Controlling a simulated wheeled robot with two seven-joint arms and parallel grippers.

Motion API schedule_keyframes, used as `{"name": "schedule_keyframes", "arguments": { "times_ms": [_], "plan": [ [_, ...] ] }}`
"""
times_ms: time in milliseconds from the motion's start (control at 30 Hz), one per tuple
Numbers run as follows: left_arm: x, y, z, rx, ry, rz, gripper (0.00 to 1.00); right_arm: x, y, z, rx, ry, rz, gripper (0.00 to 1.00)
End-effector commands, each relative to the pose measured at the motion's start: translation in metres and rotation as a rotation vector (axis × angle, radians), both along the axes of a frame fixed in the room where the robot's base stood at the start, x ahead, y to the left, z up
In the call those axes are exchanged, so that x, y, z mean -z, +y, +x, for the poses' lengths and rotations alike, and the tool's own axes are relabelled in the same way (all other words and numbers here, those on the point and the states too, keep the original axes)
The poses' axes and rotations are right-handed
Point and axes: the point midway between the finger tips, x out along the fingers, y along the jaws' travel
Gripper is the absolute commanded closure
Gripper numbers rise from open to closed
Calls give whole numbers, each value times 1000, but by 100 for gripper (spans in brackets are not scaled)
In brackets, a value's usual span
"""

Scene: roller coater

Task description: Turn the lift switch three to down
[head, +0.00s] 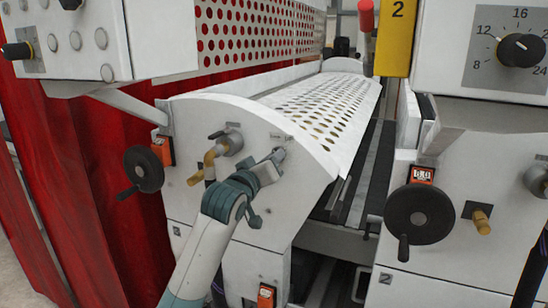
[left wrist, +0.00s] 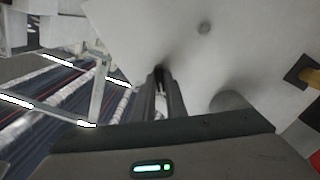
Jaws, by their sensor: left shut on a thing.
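My left gripper (head: 278,155) is at the upper right of the white side panel (head: 255,125) of the coater's middle unit, just below a small label. It is shut on a small switch there, which the fingers almost wholly hide. I take it for lift switch three, but its number and setting cannot be read. In the left wrist view my closed fingers (left wrist: 161,75) reach to the pale panel (left wrist: 225,45). My right gripper is in neither view.
A black handwheel (head: 144,169) and a brass pipe fitting (head: 210,158) are left of my gripper. Another handwheel (head: 418,214) is on the right unit. A perforated white cover (head: 325,105) slopes behind the panel. A dial (head: 515,50) is at upper right.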

Motion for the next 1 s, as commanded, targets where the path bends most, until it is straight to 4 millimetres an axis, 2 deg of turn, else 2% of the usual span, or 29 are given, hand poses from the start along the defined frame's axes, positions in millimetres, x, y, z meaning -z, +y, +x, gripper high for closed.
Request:
{"name": "schedule_keyframes", "arguments": {
  "times_ms": [367, 400, 467, 833, 1000],
  "plan": [
    [-1, 1, 0, -1, 1, -8, 100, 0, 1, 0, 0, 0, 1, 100],
    [-1, 1, 0, -1, 1, -8, 81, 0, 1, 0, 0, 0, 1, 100],
    [-1, 1, 0, -1, 1, -7, 70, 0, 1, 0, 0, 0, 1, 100],
    [0, 1, -1, -1, 2, -6, 70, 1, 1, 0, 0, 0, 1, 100],
    [0, 4, -9, -1, -1, -7, 70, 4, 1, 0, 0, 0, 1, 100]
  ]
}}
